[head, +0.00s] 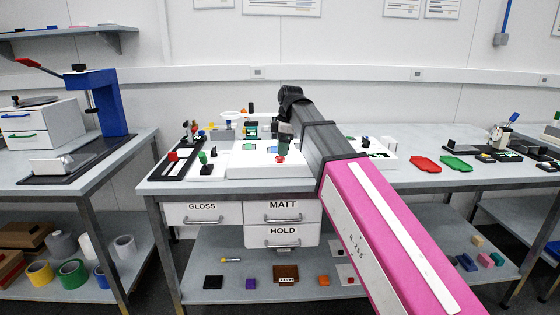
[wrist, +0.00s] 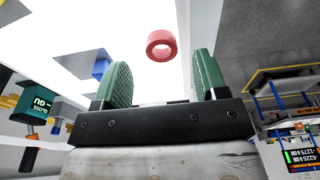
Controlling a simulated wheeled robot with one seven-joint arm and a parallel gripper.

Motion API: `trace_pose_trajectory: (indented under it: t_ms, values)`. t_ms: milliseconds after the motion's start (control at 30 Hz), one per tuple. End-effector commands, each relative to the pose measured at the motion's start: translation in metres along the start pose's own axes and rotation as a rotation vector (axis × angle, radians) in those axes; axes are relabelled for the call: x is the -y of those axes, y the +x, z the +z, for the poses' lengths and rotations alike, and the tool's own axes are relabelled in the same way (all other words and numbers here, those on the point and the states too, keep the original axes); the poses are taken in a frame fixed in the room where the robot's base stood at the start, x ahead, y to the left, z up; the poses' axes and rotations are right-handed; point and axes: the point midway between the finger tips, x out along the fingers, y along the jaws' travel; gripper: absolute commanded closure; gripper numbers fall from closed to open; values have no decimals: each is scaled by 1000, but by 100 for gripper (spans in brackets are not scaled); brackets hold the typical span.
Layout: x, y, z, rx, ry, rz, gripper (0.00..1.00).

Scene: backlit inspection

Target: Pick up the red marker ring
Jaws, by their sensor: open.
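The red marker ring (wrist: 161,37) lies on the bright white panel in the wrist view, ahead of my fingertips and between their lines. It is apart from both green finger pads. In the head view, the red ring (head: 281,160) shows as a small red spot just below my gripper (head: 284,146). My gripper (wrist: 161,68) is open with nothing between its fingers. In the head view my arm hides part of the panel behind it.
The white light panel (head: 240,172) sits on the grey bench. A blue block (wrist: 101,68) is left of my fingers, and a green gloss meter (wrist: 38,108) is farther left. Red and green trays (head: 456,163) lie to the right on the bench.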

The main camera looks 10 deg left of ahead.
Motion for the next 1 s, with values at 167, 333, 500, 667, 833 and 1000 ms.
trace_pose_trajectory:
  t_ms: [167,333,500,667,833,1000]
  values:
    - [2,26,-2,1,0,-1,34]
    - [1,34,-2,0,0,1,34]
    - [1,34,-2,0,0,1,37]
    - [1,34,-2,0,0,1,87]
    - [1,34,-2,0,0,1,87]
    - [1,34,-2,0,0,1,87]
